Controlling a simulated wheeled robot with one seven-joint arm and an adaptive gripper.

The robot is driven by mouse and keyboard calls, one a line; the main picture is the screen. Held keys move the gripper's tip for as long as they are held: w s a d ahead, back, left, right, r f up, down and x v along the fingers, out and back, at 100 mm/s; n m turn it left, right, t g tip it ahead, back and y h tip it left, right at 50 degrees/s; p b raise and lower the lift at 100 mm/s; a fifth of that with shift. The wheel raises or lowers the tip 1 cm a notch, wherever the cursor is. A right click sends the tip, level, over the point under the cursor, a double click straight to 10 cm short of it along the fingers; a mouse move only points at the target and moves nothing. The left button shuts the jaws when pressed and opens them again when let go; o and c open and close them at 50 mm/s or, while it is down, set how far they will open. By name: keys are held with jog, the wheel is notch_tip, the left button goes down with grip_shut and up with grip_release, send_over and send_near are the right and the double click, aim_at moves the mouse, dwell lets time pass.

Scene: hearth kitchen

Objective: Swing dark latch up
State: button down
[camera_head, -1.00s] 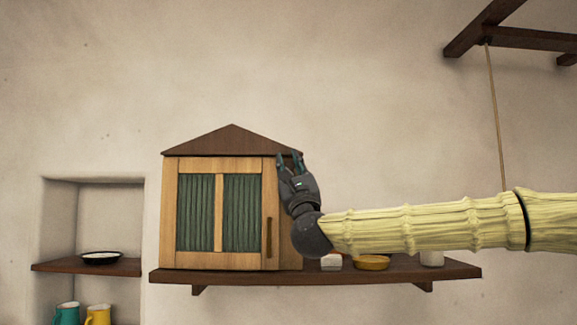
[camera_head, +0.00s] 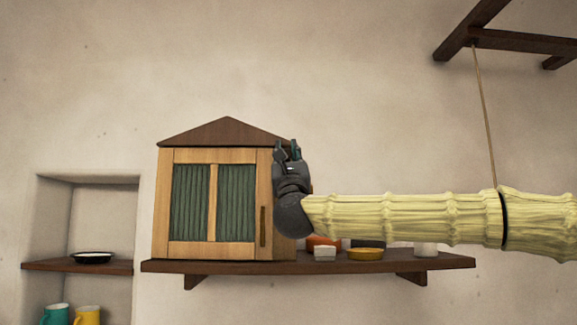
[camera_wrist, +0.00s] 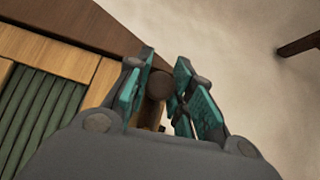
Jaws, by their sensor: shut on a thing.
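The wooden cabinet (camera_head: 166,200) stands on the wall shelf, with a green-curtained door and a dark brown gabled top. My gripper (camera_head: 288,148) is at the cabinet's upper right front corner, fingers pointing up. In the wrist view my gripper (camera_wrist: 164,68) has its teal-padded fingers on both sides of the dark latch (camera_wrist: 158,86), a brown piece with a rounded end. The fingers are shut on it. In the head view my gripper hides the latch, so its angle cannot be told there.
The wooden shelf (camera_head: 320,268) holds a white block (camera_head: 325,253), a yellow bowl (camera_head: 365,254) and other items partly behind my arm. A vertical door handle (camera_head: 263,227) sits below my gripper. A wall niche (camera_head: 105,215) with dishes is at left.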

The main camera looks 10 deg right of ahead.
jog(key=shift+s+d+m+h+b, duration=0.1)
jog(key=shift+d+m+h+b, duration=0.1)
jog(key=shift+m+h+b, duration=0.9)
jog(key=shift+d+r+m+b, duration=0.1)
jog(key=shift+r+m+b, duration=0.05)
jog(key=shift+m+b, duration=0.2)
jog(key=c, duration=1.3)
grip_release()
jog(key=shift+o, duration=0.2)
jog(key=shift+f, duration=0.25)
jog(key=v, duration=1.1)
jog(key=shift+s+h, duration=0.3)
jog(key=shift+s, duration=0.15)
jog(key=shift+a+f, duration=0.15)
jog(key=shift+a, duration=0.05)
